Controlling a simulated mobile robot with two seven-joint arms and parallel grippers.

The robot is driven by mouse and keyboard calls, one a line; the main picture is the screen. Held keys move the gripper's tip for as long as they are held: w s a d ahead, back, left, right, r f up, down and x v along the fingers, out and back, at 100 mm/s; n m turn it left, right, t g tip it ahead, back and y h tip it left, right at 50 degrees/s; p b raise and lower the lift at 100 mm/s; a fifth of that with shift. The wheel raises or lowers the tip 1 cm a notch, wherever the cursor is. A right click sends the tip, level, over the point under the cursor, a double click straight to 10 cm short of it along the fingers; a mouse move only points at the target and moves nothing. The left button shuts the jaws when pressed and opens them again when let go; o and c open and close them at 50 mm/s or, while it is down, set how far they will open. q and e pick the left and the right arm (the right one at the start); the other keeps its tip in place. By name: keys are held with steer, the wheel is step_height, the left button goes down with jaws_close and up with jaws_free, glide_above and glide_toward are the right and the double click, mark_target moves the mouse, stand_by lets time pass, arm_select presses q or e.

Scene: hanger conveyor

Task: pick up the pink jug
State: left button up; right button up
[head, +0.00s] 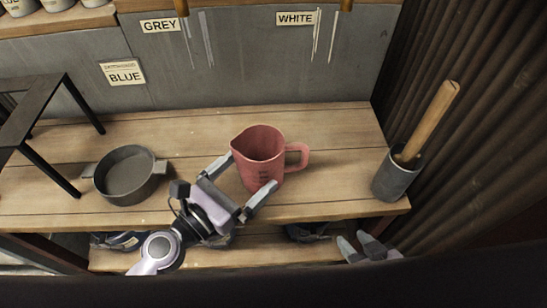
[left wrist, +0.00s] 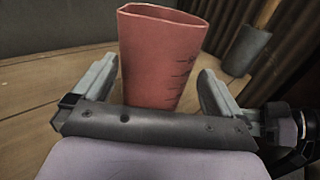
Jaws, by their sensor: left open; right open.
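The pink jug (head: 258,158) stands upright on the wooden shelf in the head view, its handle pointing right. My left gripper (head: 247,172) is open right in front of it, with one finger on each side of its lower body. In the left wrist view the jug (left wrist: 160,55) rises between the two open fingers of the left gripper (left wrist: 160,85), with a visible gap at the right finger. The jug's handle is hidden there. My right gripper (head: 366,246) is low at the right, below the shelf's front edge, apart from the jug.
A grey pot (head: 130,176) stands to the left on the shelf (head: 330,185), beside a dark metal frame (head: 42,148). A grey mortar (head: 394,178) with a wooden pestle (head: 432,118) stands at the right end. The grey wall (head: 240,75) is behind. A lower shelf (head: 265,252) lies below.

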mark_target(275, 146)
arm_select(q)
steer(key=x, duration=0.5)
steer(key=shift+w+d+r, duration=0.15)
steer(key=shift+w, duration=0.15)
steer(key=c, duration=0.7)
